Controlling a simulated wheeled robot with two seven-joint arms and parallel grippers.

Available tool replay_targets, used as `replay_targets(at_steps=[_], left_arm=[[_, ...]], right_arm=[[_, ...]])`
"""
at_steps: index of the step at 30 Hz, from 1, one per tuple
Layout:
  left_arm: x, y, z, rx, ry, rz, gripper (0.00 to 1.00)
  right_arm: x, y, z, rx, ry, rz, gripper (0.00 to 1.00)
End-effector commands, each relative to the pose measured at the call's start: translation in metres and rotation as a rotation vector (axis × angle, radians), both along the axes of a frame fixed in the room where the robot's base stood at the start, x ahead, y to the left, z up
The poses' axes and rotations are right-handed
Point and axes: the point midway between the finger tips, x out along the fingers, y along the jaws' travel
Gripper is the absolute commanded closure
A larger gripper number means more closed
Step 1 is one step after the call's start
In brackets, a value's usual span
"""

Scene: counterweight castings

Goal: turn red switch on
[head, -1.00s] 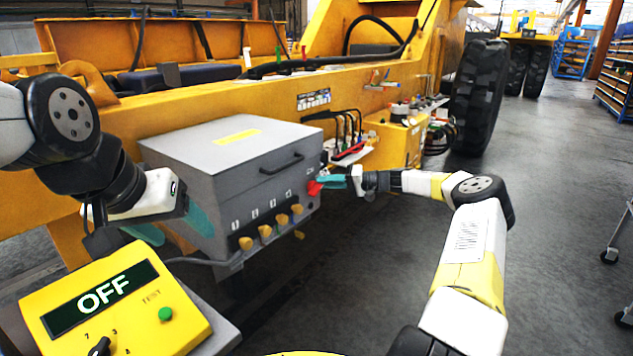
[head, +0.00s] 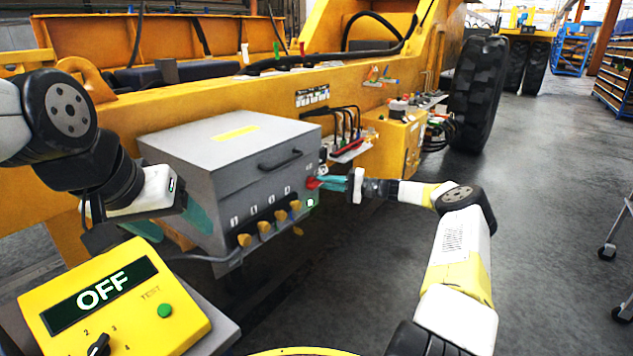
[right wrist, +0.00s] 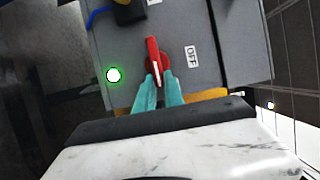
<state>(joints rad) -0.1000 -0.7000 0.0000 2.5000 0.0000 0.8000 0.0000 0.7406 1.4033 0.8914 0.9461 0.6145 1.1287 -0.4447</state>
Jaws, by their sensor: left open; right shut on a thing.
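The red switch (head: 313,184) is on the right side of the grey box (head: 185,155). My right gripper (head: 330,183) is shut on it, with its teal fingers pointing left. In the right wrist view the red switch (right wrist: 153,58) sits between the fingertips (right wrist: 157,84), its lever nearly upright in the picture. An "OFF" label (right wrist: 191,56) is right of it. A green lamp near the switch (head: 310,202) is lit and shows brightly in the wrist view (right wrist: 113,75). My left gripper (head: 172,226) is open and empty at the box's left side.
Orange-yellow knobs (head: 268,229) line the box front, under a black handle (head: 282,159). A yellow panel (head: 120,305) at lower left displays "OFF". A yellow machine frame (head: 230,90) stands behind the box. The floor (head: 560,220) to the right is largely clear.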

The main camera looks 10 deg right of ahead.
Motion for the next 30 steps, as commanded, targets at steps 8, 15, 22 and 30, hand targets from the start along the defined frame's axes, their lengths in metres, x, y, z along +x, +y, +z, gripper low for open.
replay_targets(at_steps=[8, 15, 22, 30], left_arm=[[0.0, 0.0, 0.0, 0.0, 0.0, 0.0, 0.33], [0.0, 0.0, 0.0, 0.0, 0.0, 0.0, 0.33], [0.0, 0.0, 0.0, 0.0, 0.0, 0.0, 0.33], [0.0, 0.0, 0.0, 0.0, 0.0, 0.0, 0.33]], right_arm=[[0.0, 0.001, -0.001, 0.001, 0.004, 0.001, 1.0], [0.0, 0.001, -0.001, 0.001, 0.003, 0.001, 0.65], [-0.001, -0.001, 0.0, 0.0, 0.001, 0.0, 0.65], [-0.015, -0.038, -0.001, 0.0, 0.002, -0.003, 0.65]])
